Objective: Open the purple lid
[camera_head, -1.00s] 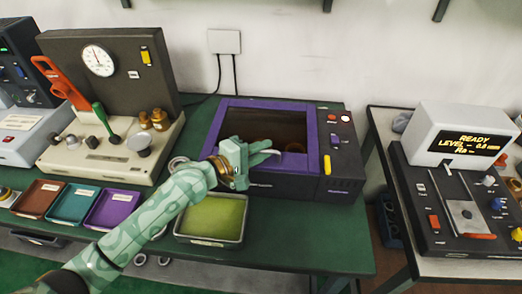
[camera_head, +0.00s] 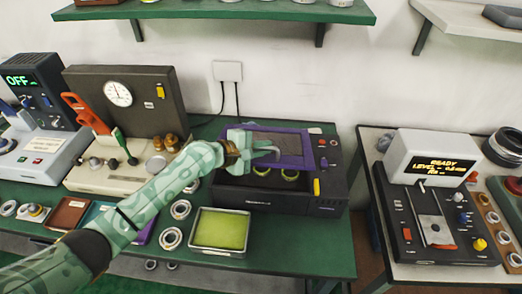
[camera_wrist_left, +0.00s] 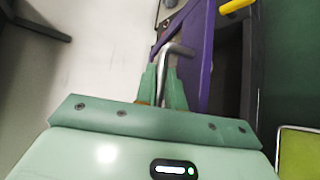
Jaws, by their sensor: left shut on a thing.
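The purple lid (camera_head: 308,150) is a purple frame with a dark window, on a dark box (camera_head: 268,198). It is tilted up, with its front edge raised off the box. In the left wrist view the purple frame (camera_wrist_left: 203,60) runs along the right of the fingers. My left gripper (camera_head: 262,148) is shut on the lid's metal handle (camera_wrist_left: 174,50), which passes between its fingertips (camera_wrist_left: 163,85). Yellowish rings (camera_head: 290,175) show inside the box under the raised lid. My right gripper is not in view.
A tray with a green pad (camera_head: 220,230) stands in front of the box, with loose rings (camera_head: 171,238) to its left. A gauge machine (camera_head: 125,110) stands at left and a display device (camera_head: 430,158) on the right table. A shelf (camera_head: 220,14) hangs above.

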